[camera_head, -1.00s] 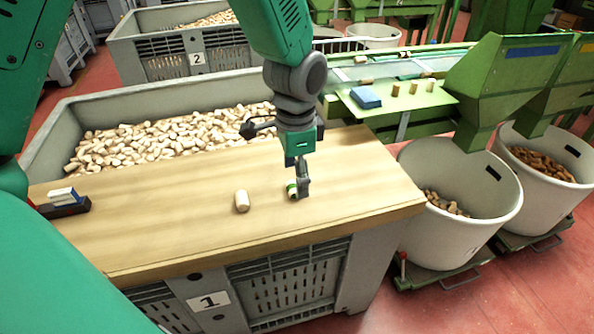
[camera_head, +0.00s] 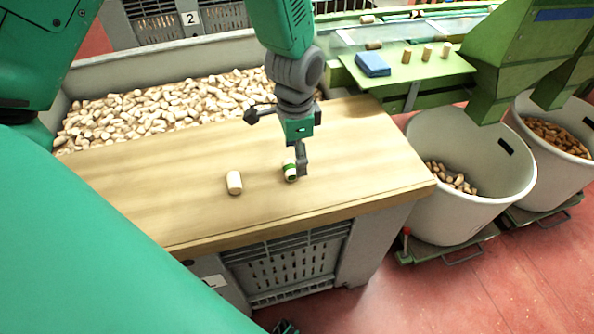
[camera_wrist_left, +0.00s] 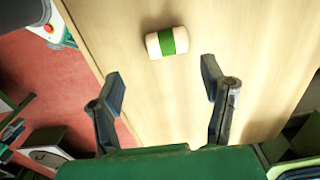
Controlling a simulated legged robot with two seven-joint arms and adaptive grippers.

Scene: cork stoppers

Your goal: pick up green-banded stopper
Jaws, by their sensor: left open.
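The green-banded stopper (camera_head: 290,172), pale cork with a green band, lies on its side on the wooden board (camera_head: 346,172). My left gripper (camera_head: 301,172) points down over the board right by it and partly covers it in the head view. In the left wrist view the stopper (camera_wrist_left: 167,42) lies beyond the fingertips of my open left gripper (camera_wrist_left: 163,88), roughly between their lines, with nothing held. A small dark and green part at the bottom edge of the head view looks like my right gripper (camera_head: 285,327); its jaws cannot be made out.
A plain stopper (camera_head: 234,182) stands on the board to the left. A grey crate full of stoppers (camera_head: 180,55) lies behind. A green table (camera_head: 430,66) at the right bears a blue block (camera_head: 372,64) and several corks. White bins (camera_head: 470,200) stand below it.

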